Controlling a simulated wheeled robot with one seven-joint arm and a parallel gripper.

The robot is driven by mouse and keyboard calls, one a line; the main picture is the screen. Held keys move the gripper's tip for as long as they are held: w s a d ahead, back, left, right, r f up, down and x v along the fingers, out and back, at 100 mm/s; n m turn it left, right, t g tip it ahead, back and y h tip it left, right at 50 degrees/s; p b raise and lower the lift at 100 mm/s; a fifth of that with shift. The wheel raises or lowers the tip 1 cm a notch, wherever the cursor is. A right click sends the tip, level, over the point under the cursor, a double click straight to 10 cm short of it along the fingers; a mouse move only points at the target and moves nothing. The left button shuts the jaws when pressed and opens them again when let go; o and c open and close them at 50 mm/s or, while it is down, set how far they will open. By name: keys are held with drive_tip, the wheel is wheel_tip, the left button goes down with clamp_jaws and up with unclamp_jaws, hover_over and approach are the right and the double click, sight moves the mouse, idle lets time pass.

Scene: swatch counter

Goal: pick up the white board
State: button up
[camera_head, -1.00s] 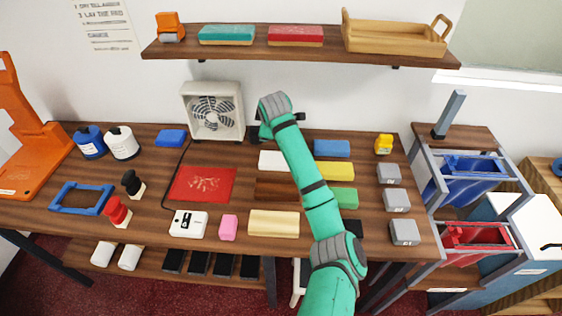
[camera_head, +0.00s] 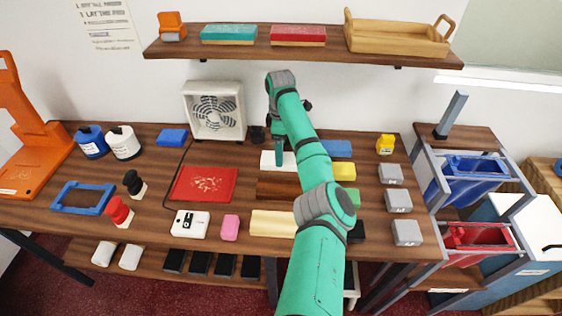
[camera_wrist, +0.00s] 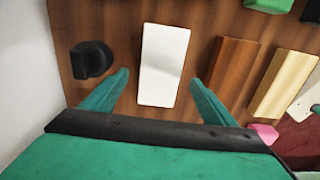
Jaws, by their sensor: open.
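The white board (camera_wrist: 163,66) lies flat on the wooden counter. In the wrist view it sits between and beyond the two open teal fingers of my gripper (camera_wrist: 158,92), with a gap on each side. In the head view the white board (camera_head: 270,160) is partly hidden by my gripper (camera_head: 279,158), which is over it. I cannot tell the exact height of the fingertips above the board. My gripper is open and empty.
A brown board (camera_wrist: 233,66) and a cream board (camera_wrist: 283,84) lie to the right in the wrist view. A black knob-like object (camera_wrist: 91,60) stands to the left. In the head view, the fan (camera_head: 214,110) stands behind, and a shelf (camera_head: 250,42) hangs above.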

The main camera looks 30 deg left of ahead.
drive_tip(key=f, duration=0.4)
drive_tip(key=shift+d+f, duration=0.2)
drive_tip(key=shift+f, duration=0.1)
drive_tip(key=shift+c, duration=0.6)
drive_tip(key=c, duration=1.1)
drive_tip(key=shift+r, duration=0.1)
